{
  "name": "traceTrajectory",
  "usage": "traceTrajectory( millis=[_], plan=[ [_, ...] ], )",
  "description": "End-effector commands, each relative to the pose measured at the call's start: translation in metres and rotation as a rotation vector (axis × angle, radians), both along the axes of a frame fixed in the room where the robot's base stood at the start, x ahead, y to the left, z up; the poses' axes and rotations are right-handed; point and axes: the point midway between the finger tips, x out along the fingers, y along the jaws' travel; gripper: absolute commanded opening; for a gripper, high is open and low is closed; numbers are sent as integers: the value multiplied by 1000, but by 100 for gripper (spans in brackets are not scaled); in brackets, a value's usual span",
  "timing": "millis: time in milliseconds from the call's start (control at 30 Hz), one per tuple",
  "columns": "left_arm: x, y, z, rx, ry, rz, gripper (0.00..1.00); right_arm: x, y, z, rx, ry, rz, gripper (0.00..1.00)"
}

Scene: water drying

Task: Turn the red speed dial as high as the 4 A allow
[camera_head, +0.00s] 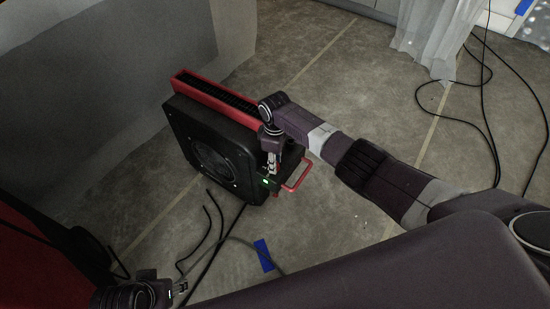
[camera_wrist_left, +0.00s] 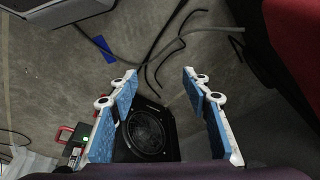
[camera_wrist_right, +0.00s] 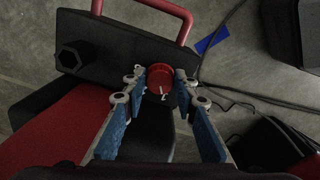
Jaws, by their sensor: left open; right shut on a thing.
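The red speed dial (camera_wrist_right: 160,79) is on the end panel of the black fan unit (camera_head: 207,147), beside a red handle (camera_head: 299,176). My right gripper (camera_wrist_right: 161,78) is shut on the dial, its blue-padded fingers on either side; white marks show at the dial's lower edge. In the head view the right gripper (camera_head: 271,163) points down at this panel and hides the dial. A small green display (camera_head: 265,181) is lit there, too small to read. My left gripper (camera_wrist_left: 160,76) is open and empty, apart from the unit; in the head view it (camera_head: 180,287) is at lower left.
Black cables (camera_head: 205,240) and a blue strip (camera_head: 263,255) lie on the floor near the unit. A grey wall (camera_head: 110,80) stands behind it. A pale curtain (camera_head: 437,40) and looped cables (camera_head: 490,110) are at the upper right. Floor right of the unit is mostly clear.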

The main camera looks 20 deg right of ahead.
Motion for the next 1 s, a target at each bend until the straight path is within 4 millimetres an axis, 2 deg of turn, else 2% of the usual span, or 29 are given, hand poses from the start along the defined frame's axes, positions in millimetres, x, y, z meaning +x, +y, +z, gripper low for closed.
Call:
traceTrajectory(
  millis=[200, 500, 700, 1000],
  plan=[
    [1, -2, -45, 1, 28, -4, 44, -2, 2, 2, 0, 5, -207, 2],
    [-5, -2, -91, 3, 49, -8, 44, -3, 2, 1, 0, 5, -494, 2],
    [-11, -1, -112, 3, 61, -11, 44, -3, 3, 1, 0, 3, -677, 2],
    [-18, 0, -130, 4, 69, -13, 44, -3, 3, 0, -1, 3, -897, 2]
  ],
)
